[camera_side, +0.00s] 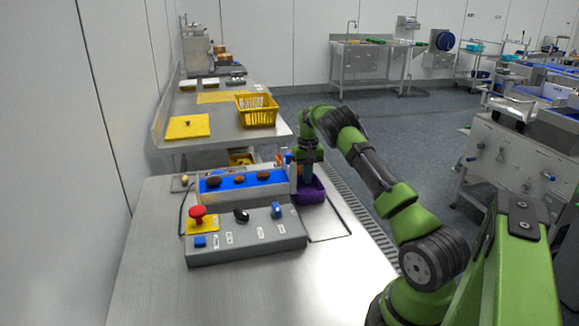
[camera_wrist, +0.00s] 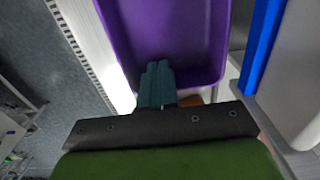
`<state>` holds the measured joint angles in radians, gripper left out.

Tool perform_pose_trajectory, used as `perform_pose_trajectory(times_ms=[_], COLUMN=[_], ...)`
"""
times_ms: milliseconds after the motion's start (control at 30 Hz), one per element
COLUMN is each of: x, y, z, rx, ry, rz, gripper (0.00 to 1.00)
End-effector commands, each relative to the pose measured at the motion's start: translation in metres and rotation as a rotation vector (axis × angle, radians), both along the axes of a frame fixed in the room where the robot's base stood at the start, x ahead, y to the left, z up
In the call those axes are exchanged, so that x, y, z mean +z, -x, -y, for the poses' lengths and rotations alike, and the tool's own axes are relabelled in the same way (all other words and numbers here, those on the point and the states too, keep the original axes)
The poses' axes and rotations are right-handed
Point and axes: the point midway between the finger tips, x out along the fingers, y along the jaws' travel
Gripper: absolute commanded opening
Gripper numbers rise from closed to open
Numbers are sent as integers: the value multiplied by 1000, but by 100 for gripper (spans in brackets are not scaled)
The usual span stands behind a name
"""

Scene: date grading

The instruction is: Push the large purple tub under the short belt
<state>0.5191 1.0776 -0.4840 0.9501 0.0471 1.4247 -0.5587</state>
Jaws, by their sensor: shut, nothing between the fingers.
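The large purple tub (camera_side: 311,190) sits on the steel table just right of the short belt's end, beside it rather than beneath it. The short belt (camera_side: 237,182) is blue and carries several brown dates. My gripper (camera_side: 306,178) points down at the tub, its fingers shut and empty. In the wrist view the tub (camera_wrist: 170,40) fills the top middle, and the shut fingertips (camera_wrist: 157,70) overlap its near wall; I cannot tell whether they touch it. The blue belt edge (camera_wrist: 260,45) shows to the right of the tub. The tub's far end is out of that view.
A control box (camera_side: 245,236) with a red stop button (camera_side: 197,213) and knobs stands in front of the belt. A yellow basket (camera_side: 256,109) and yellow mats lie on the table behind. Bare steel (camera_side: 330,262) is free at the front right.

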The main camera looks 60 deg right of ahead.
Motion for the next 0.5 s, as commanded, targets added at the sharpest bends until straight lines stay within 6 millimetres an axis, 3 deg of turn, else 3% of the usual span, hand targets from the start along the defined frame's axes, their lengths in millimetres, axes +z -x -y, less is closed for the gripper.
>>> perform_pose_trajectory(times_ms=[433,500], x=[1,18], y=[28,27], z=[-29,-28], rx=[-2,0], ry=[-4,3], rz=[0,6], gripper=[0,0])
